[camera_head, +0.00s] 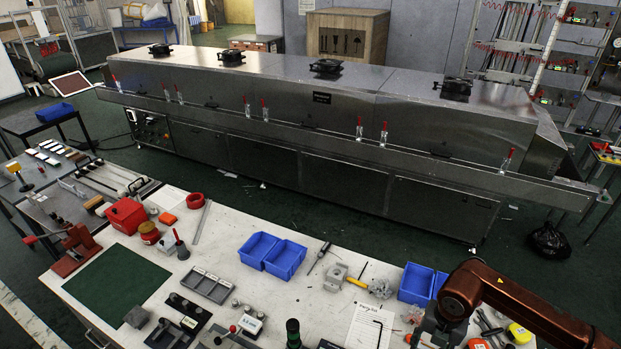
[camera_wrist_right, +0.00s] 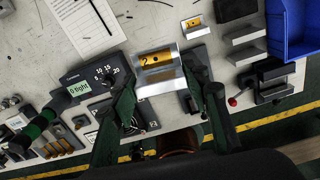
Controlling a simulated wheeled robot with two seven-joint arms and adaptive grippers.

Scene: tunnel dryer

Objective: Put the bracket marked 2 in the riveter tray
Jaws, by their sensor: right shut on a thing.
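A silver bracket (camera_wrist_right: 154,72) with an orange label marked 2 shows in the right wrist view. It lies between the fingers of my right gripper (camera_wrist_right: 160,88), which is shut on it, over the table's near edge area. In the head view my right gripper (camera_head: 437,326) is at the lower right, in front of the blue bins; the bracket cannot be made out there. A second, smaller-looking metal piece (camera_wrist_right: 193,23) with a yellow label lies beyond it on the table. I cannot tell which container is the riveter tray. My left gripper is not in view.
Two joined blue bins (camera_head: 272,255) stand mid-table, and more blue bins (camera_head: 416,284) at the right. A grey compartment tray (camera_head: 205,286), a green mat (camera_head: 117,282) and a written sheet (camera_head: 370,327) lie on the table.

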